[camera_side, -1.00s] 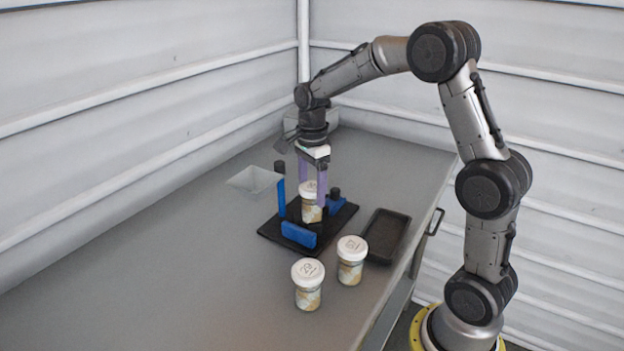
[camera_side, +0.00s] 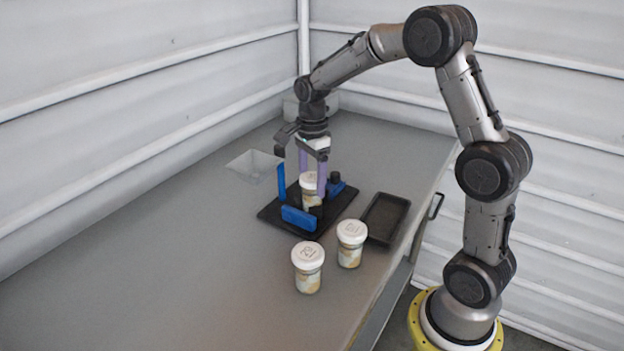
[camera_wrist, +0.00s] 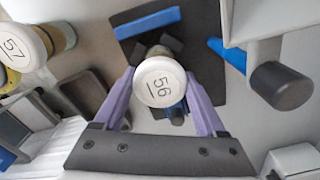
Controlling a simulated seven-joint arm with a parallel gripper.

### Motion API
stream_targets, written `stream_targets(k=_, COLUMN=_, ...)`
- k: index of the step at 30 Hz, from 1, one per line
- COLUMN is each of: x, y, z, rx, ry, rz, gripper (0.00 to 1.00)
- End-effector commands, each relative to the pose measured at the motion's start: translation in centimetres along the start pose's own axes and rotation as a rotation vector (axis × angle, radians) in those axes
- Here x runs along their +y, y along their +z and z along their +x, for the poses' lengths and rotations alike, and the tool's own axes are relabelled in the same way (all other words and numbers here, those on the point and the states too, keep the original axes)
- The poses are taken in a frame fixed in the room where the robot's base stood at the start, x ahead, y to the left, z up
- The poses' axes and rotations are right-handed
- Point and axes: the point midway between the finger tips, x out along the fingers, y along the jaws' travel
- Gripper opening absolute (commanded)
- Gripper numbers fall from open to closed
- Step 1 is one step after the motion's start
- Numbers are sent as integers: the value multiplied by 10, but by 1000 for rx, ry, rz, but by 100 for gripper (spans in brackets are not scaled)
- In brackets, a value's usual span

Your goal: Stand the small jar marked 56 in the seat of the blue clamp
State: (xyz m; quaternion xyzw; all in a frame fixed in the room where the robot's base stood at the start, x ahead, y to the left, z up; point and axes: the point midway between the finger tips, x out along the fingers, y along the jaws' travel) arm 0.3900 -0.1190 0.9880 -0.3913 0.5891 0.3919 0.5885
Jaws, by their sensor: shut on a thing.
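The small jar marked 56 (camera_wrist: 160,82) has a white lid with its number facing the wrist camera. My gripper (camera_wrist: 160,90) is shut on this jar, one purple finger on each side. In the side view the jar (camera_side: 309,182) is upright between the fingers of my gripper (camera_side: 313,184), over the middle of the blue clamp. The blue clamp (camera_side: 298,219) has a black base plate and blue parts around the jar; its blue bar (camera_wrist: 147,22) also shows in the wrist view. The jar hides the seat, and I cannot tell whether its bottom touches it.
Two similar white-lidded jars stand in front of the clamp, a nearer one (camera_side: 308,268) and one (camera_side: 351,244) to its right. A jar marked 57 (camera_wrist: 14,46) shows in the wrist view. A black tray (camera_side: 372,235) lies right of the clamp, a clear container (camera_side: 255,165) behind left.

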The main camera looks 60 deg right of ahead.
Motion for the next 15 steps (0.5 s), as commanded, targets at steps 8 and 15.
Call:
stream_targets(k=8, x=0, y=0, z=1, rx=0, ry=-2, rz=0, gripper=33)
stream_targets(k=15, x=0, y=0, z=4, rx=0, ry=-2, rz=0, gripper=33)
